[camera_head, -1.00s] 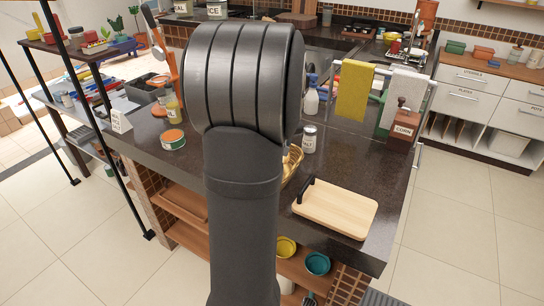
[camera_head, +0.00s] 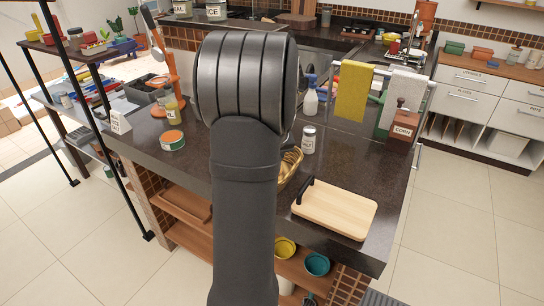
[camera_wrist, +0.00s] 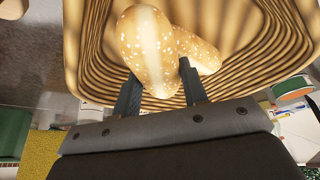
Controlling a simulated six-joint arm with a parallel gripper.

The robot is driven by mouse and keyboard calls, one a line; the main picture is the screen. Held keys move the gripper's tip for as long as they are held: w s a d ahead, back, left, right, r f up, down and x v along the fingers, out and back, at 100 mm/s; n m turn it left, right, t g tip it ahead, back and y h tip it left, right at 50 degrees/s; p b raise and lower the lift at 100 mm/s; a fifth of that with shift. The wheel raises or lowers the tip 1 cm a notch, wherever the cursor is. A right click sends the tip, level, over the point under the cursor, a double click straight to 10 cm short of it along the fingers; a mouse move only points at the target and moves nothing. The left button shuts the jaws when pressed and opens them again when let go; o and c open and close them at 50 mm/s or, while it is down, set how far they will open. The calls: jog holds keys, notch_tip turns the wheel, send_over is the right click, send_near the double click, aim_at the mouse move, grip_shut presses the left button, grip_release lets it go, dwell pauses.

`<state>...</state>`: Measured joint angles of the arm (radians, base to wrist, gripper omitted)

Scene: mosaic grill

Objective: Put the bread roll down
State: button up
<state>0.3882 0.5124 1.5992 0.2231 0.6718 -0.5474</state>
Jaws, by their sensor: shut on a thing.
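A sesame-topped bread roll (camera_wrist: 150,45) is between the fingers of my gripper (camera_wrist: 157,76) in the wrist view. My gripper is shut on it. A second sesame roll (camera_wrist: 202,54) shows partly behind it. Both are seen against the inside of a striped woven basket (camera_wrist: 272,40); I cannot tell whether the held roll touches the basket. In the head view the basket (camera_head: 291,165) stands on the dark counter, partly hidden behind my arm. My gripper and the rolls are hidden there.
A wooden cutting board (camera_head: 335,210) with a black handle lies right of the basket near the counter's front edge. A salt shaker (camera_head: 308,140) stands behind the basket. A green-and-orange tin (camera_head: 172,140) stands to the left. Some dark counter is bare around them.

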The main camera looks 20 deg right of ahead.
jog(key=o, duration=1)
jog(key=shift+r, duration=0.5)
jog(key=v, duration=1.1)
jog(key=shift+s+r, duration=0.15)
jog(key=shift+r, duration=0.1)
jog(key=x, duration=1.2)
jog(key=shift+f, duration=0.45)
jog(key=shift+r, duration=0.35)
